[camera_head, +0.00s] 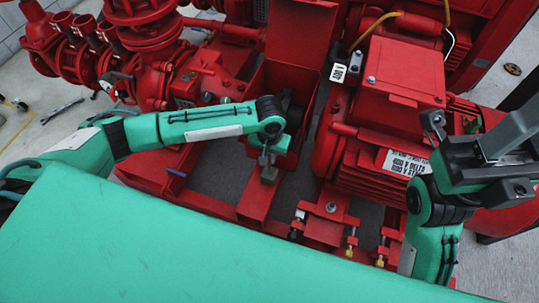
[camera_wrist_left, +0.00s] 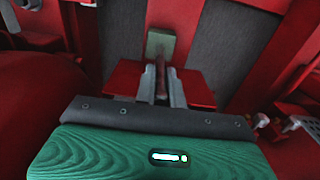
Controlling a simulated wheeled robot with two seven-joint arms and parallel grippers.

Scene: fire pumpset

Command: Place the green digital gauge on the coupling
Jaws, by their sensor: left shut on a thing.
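My left gripper (camera_head: 268,158) reaches in from the left, over the middle of the red pumpset. Its fingers are shut on the stem of the green gauge (camera_head: 268,174), a small, dull green block. In the left wrist view the block (camera_wrist_left: 160,43) sticks out beyond the fingertips (camera_wrist_left: 163,86), with a thin reddish stem between them. The gauge's display cannot be made out. A dark part that may be the coupling (camera_head: 292,112) shows just behind my left gripper, in the red housing and partly hidden. My right gripper (camera_head: 508,132) is at the right edge; its jaws are unclear.
The red motor (camera_head: 375,145) stands right of the left gripper, with a box on top. Red pump pipes (camera_head: 150,70) stand at the left. A tall red guard (camera_head: 300,45) rises behind the gripper. Red frame bars (camera_head: 258,200) lie below it, with grey floor between them.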

